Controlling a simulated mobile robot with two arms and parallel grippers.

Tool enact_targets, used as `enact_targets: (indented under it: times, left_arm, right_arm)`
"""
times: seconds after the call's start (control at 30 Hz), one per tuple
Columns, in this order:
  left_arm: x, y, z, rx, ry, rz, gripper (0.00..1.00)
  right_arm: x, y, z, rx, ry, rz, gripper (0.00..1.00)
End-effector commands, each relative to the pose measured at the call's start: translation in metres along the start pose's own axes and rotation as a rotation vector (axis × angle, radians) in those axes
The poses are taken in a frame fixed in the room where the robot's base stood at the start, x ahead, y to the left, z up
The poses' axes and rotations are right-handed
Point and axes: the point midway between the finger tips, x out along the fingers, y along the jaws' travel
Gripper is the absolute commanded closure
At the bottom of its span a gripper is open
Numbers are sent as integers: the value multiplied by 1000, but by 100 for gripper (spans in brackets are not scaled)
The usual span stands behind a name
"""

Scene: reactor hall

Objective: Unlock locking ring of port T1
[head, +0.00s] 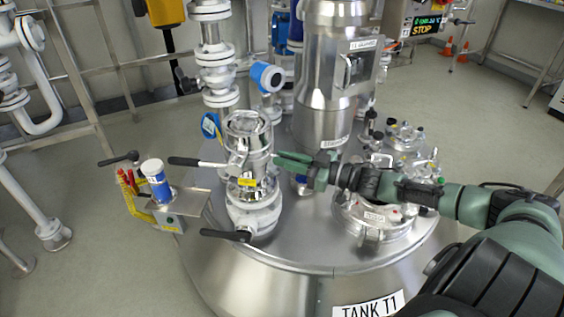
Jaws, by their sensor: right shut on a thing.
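Port T1 is the upright shiny metal fitting (248,128) on the left part of the tank lid, with a yellow label (247,182) on its front. Its locking ring (252,160) sits around the middle of the fitting, and a light lever with a black grip (184,161) sticks out to the left at that height. My right gripper (282,158) comes in from the right and is shut at the right side of the ring. The fingers hide most of what they hold, seemingly a part of the ring. My left gripper is not in view.
A black-handled valve (228,235) sits below the port. A bracket (187,203) with a blue-and-white canister (156,182) stands to the left. A tall steel column (325,75) rises behind my right gripper. A flanged hatch (372,225) lies near my right arm.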

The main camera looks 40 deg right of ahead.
Motion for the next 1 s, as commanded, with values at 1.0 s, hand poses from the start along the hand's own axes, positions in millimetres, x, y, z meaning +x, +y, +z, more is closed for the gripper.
enact_targets:
  times: [1.0]
  left_arm:
    - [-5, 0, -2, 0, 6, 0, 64]
  right_arm:
    - [-8, 1, 0, 0, -3, -9, 65]
